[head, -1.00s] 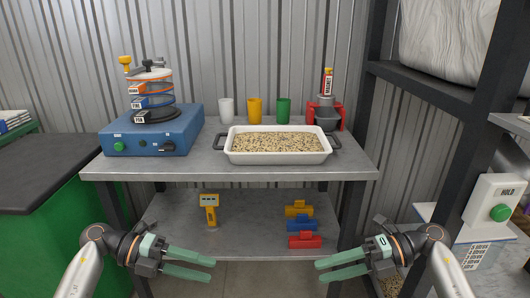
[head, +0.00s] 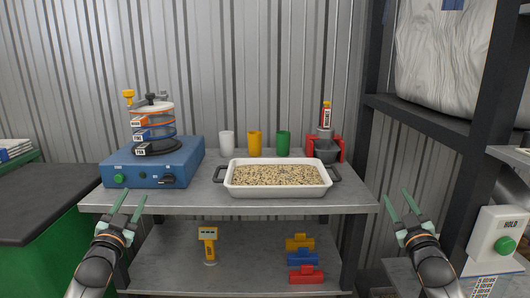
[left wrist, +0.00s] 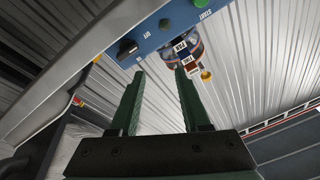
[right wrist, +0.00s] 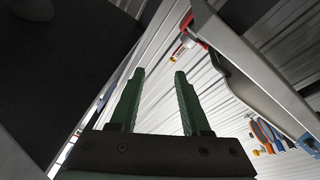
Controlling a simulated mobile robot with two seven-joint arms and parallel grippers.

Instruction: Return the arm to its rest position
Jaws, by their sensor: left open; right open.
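My left gripper (head: 128,205) is open and empty, its fingers pointing up at the left front of the table, below the blue sieve shaker (head: 153,163). In the left wrist view its two green fingers (left wrist: 157,95) are spread with nothing between them. My right gripper (head: 403,206) is open and empty, its fingers pointing up just right of the table's right edge. In the right wrist view its fingers (right wrist: 157,95) are also apart with nothing between them. Both arms stand at the lower sides of the head view, apart from the objects.
A grey table (head: 200,197) holds a white tray of seed (head: 277,191), white (head: 227,144), yellow (head: 254,144) and green cups (head: 283,144), and a red-grey device (head: 325,150). The lower shelf holds a yellow meter (head: 208,240) and coloured blocks (head: 303,259). A dark rack (head: 425,115) stands right.

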